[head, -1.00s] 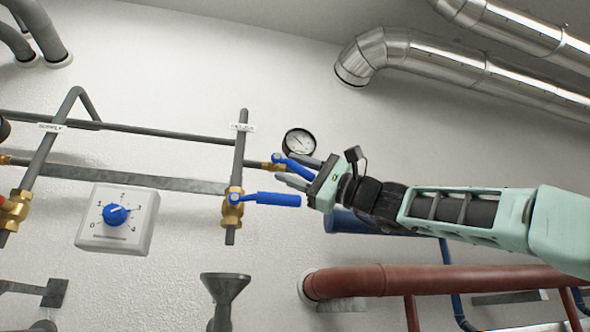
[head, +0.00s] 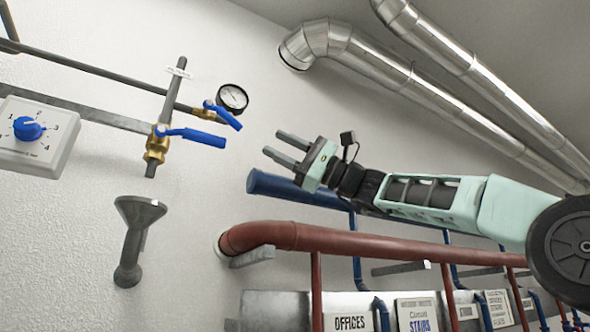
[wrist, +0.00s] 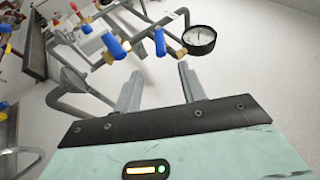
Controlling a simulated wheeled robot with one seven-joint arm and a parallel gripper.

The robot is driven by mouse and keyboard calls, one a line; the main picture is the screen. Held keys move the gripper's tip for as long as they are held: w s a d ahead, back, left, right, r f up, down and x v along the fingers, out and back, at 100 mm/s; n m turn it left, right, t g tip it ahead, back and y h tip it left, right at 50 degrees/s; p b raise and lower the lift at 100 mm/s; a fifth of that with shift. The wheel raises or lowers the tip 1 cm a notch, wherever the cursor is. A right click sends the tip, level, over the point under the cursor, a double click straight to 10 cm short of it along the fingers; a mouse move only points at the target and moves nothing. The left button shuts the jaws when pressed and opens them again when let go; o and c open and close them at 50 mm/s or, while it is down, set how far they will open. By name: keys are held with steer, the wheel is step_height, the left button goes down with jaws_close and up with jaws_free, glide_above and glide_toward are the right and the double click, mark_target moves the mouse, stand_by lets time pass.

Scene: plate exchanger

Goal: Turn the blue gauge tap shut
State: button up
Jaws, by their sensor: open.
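The blue gauge tap (head: 224,115) is a blue lever on a small brass valve beside the round pressure gauge (head: 233,97). Its lever slants down to the right, away from the grey pipe. In the wrist view the gauge (wrist: 199,38) is just beyond the right finger, and a blue lever (wrist: 160,42) is left of it. My gripper (head: 277,145) is open and empty, right of and below the tap, with its fingers pointing left toward the wall and clear of the lever. The wrist view shows both fingers (wrist: 158,88) apart with nothing between them.
A larger blue lever valve (head: 192,136) sits on the grey pipe, left of and below the gauge tap. A white dial box (head: 38,150) is at the left, a grey funnel (head: 139,210) below. A red pipe (head: 340,238) and a blue pipe end (head: 290,188) lie under my arm.

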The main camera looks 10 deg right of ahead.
steer(key=shift+b+v, duration=0.5)
steer(key=shift+v, duration=1.05)
